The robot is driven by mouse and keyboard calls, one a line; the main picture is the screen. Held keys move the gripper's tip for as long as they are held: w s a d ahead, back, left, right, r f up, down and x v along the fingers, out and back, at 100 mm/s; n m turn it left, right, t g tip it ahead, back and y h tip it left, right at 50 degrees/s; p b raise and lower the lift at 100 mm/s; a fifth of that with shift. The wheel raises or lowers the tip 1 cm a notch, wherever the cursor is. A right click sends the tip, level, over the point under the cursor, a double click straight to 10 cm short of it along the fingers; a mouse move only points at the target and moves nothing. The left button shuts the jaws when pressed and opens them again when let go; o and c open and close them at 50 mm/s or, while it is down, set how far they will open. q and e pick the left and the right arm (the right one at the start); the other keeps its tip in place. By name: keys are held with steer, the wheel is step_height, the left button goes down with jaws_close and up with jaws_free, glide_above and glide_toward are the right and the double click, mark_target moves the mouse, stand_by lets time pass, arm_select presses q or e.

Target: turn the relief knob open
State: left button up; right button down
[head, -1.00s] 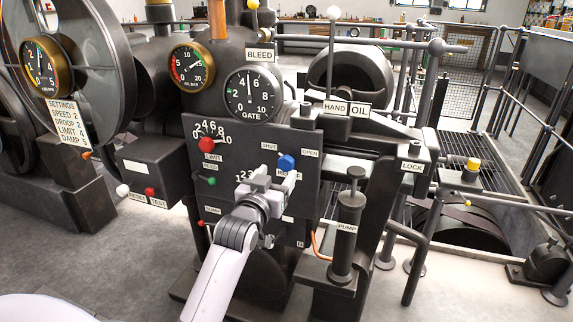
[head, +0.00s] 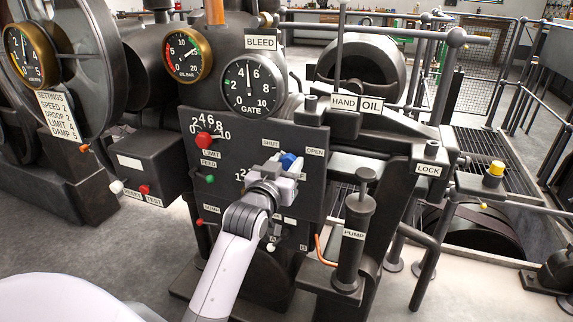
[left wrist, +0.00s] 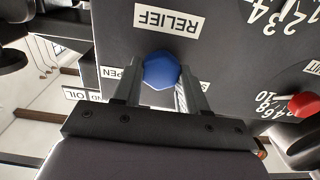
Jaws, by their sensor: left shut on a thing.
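The blue relief knob (head: 289,161) sits on the dark panel (head: 235,145) between the SHUT label (head: 271,142) and the OPEN label (head: 314,152). My left gripper (head: 283,170) is at the knob and partly covers it. In the left wrist view the blue knob (left wrist: 161,70) is between the two fingers of my left gripper (left wrist: 160,84), which are shut on it. The RELIEF label (left wrist: 168,20) shows upside down beside it. The OPEN label is partly hidden by a finger there. I cannot tell how far the knob is turned. My right gripper is out of view.
The red limit knob (head: 204,140) and a green knob (head: 210,179) are left on the same panel. The GATE gauge (head: 252,87) is above. The pump (head: 353,235) stands close on the right of my left arm, with a copper pipe (head: 325,251) beside it.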

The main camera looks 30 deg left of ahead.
arm_select(q)
steer(key=shift+c, duration=1.3)
